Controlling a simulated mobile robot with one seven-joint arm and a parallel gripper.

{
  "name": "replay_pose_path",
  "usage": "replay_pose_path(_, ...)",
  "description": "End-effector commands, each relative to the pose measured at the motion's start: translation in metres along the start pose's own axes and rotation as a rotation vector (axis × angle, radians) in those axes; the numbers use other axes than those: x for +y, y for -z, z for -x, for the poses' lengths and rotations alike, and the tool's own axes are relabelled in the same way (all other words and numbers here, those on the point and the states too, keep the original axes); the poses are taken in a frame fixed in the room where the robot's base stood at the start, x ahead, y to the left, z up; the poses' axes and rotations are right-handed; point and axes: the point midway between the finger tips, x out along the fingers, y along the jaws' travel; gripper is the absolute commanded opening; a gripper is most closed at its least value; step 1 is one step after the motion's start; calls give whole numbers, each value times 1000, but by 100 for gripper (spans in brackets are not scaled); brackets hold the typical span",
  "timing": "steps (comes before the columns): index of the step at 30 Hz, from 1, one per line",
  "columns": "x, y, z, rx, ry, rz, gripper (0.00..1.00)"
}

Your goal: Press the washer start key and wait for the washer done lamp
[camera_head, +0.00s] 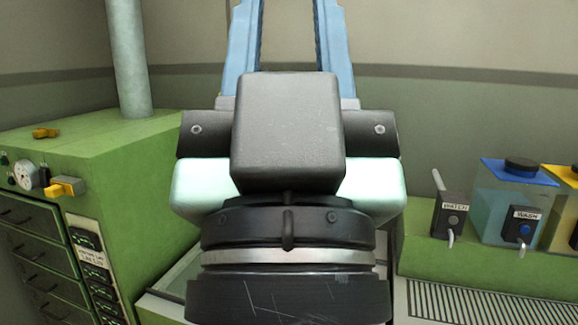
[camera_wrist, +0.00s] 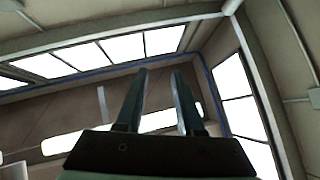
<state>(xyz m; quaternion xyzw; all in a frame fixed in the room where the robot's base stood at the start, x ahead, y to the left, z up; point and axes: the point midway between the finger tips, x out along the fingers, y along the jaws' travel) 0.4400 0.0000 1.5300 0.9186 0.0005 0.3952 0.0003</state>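My gripper (camera_head: 289,20) points up in the middle of the head view, its blue fingers apart and nothing between them. The wrist view also shows the two fingers (camera_wrist: 159,78) apart and empty, against the ceiling and bright windows. I cannot make out a washer start key or a washer done lamp by name in either view. A dark block labelled WASH (camera_head: 525,226) with a blue button is on the front of a clear tank at the right. My arm and wrist hide the middle of the scene.
A green cabinet (camera_head: 120,165) stands at the left, with a gauge (camera_head: 25,175), yellow handles, drawers and a column of dark switches (camera_head: 88,240). At the right, a green ledge (camera_head: 480,268) holds a tap labelled WATER (camera_head: 452,215) and tanks. A slotted drain (camera_head: 480,303) lies in front.

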Motion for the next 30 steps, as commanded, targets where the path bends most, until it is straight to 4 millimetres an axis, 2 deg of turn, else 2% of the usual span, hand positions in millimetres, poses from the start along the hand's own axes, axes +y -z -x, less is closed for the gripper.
replay_pose_path(1, 0, 0, 0, 0, 0, 0, 26)
replay_pose_path(5, 0, 0, 0, -1, 0, 0, 3)
replay_pose_path(6, 0, 0, 0, -1, 0, 0, 0)
replay_pose_path(30, 0, 0, 0, -1, 1, 0, 0)
